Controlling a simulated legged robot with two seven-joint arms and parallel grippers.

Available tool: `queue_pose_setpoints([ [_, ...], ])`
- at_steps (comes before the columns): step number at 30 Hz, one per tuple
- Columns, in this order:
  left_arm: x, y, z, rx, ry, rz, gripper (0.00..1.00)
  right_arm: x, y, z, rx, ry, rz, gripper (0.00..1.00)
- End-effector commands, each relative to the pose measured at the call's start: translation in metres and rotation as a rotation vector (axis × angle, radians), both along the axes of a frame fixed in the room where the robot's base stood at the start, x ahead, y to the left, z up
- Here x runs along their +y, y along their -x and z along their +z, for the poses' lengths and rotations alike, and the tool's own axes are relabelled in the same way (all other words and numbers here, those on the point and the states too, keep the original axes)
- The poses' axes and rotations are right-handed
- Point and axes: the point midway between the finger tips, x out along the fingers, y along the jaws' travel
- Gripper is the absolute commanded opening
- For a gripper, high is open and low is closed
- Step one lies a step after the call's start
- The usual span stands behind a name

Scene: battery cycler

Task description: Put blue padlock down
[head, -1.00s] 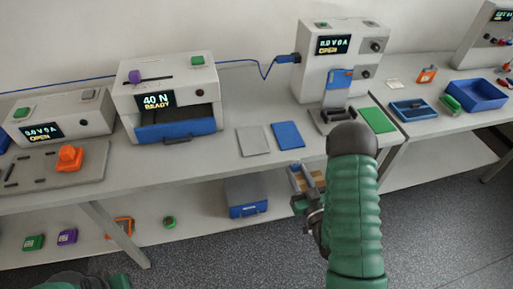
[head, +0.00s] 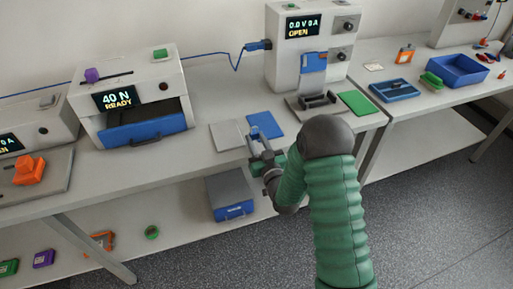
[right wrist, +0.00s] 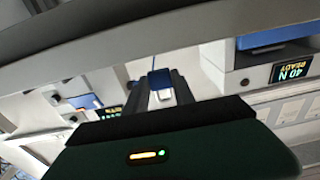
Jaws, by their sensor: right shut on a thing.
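My right gripper (head: 259,146) is over the bench's front edge, by the grey mat (head: 226,136) and the blue mat (head: 265,124). It is shut on the blue padlock (head: 254,132), a small blue piece at its fingertips. In the right wrist view the padlock (right wrist: 160,78) shows as a blue block with a pale part, between the dark fingers (right wrist: 163,97). I cannot tell whether the padlock touches the surface below. My left gripper is not in view.
A cycler reading OPEN (head: 291,60) stands behind, with a green mat (head: 359,103) in front of it. A press reading 40 N READY (head: 170,75) is to the left. A blue tray (head: 458,71) is at right. A grey and blue case (head: 230,196) sits on the lower shelf.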

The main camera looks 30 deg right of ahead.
Motion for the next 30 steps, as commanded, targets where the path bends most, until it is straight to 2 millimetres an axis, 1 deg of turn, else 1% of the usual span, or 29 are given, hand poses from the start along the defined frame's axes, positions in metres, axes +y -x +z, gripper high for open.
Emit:
queue_pose_setpoints([
  [1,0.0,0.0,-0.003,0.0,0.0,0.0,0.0,0.001,0.002,-0.017,0.011,-0.003,-0.001,0.0],
  [3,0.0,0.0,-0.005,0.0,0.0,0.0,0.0,0.002,0.002,-0.028,0.009,-0.001,-0.001,0.0],
  [6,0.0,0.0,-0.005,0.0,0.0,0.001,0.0,0.004,0.002,-0.033,0.007,0.002,0.0,0.0],
  [12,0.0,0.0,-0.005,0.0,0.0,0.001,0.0,0.002,0.003,-0.033,0.006,0.001,0.0,0.0],
  [16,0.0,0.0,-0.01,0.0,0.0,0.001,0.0,0.001,0.003,-0.039,0.006,0.0,0.0,0.0],
  [17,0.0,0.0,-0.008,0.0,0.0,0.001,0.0,0.001,0.003,-0.037,0.007,-0.001,-0.001,0.34],
  [21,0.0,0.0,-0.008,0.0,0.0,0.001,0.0,0.001,0.003,-0.037,0.008,-0.001,0.0,0.52],
  [30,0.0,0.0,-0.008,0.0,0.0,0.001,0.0,0.001,0.003,-0.038,0.011,-0.001,0.0,0.52],
])
